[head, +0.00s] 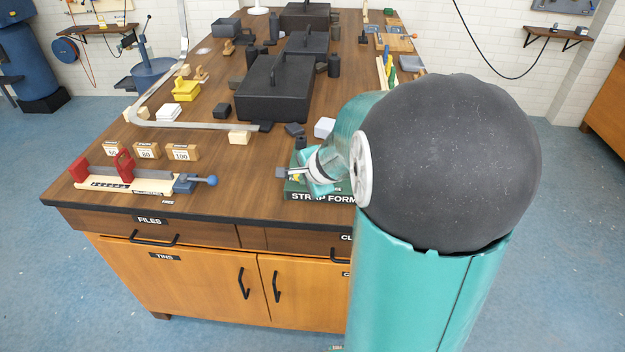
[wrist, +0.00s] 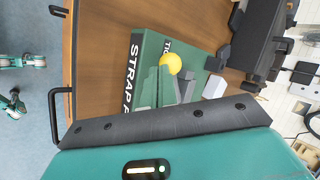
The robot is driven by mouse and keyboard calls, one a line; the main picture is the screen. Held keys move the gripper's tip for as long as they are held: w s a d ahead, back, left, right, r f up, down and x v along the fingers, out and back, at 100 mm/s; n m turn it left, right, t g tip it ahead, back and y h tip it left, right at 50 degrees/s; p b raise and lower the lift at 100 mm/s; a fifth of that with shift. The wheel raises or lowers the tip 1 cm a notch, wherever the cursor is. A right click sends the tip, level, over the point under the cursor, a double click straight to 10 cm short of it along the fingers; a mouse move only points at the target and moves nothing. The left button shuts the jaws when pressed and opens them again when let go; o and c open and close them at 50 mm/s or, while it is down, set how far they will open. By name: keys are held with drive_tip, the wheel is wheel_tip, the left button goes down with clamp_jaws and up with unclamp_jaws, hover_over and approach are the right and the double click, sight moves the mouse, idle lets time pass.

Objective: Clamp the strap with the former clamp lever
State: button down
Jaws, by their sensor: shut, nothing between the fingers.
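The strap former is a green block (head: 312,195) lettered "STRAP FORM", near the front edge of the bench, partly hidden by my arm. Its green top also shows in the wrist view (wrist: 145,68). A yellow ball knob (wrist: 171,63) sits over it, beside dark grey metal parts (wrist: 184,90) that look like the clamp lever. My gripper (wrist: 159,72) is shut and empty, its teal fingertips close beside the knob; contact cannot be told. In the head view my gripper (head: 318,175) is over the former. I cannot make out a strap in the former.
A long bent grey metal strip (head: 190,126) lies on wooden blocks at the left. A fixture with red uprights (head: 124,168) and a blue-handled clamp stands front left. Black boxes (head: 268,92) fill the middle. A pale block (head: 325,127) is behind the former. Bare bench lies left of the former.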

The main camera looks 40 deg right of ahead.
drive_tip(key=shift+w+a, duration=0.2)
drive_tip(key=shift+w, duration=0.55)
drive_tip(key=shift+w+a, duration=0.2)
drive_tip(key=shift+w, duration=0.5)
drive_tip(key=shift+w+d, duration=0.2)
drive_tip(key=shift+w, duration=1.1)
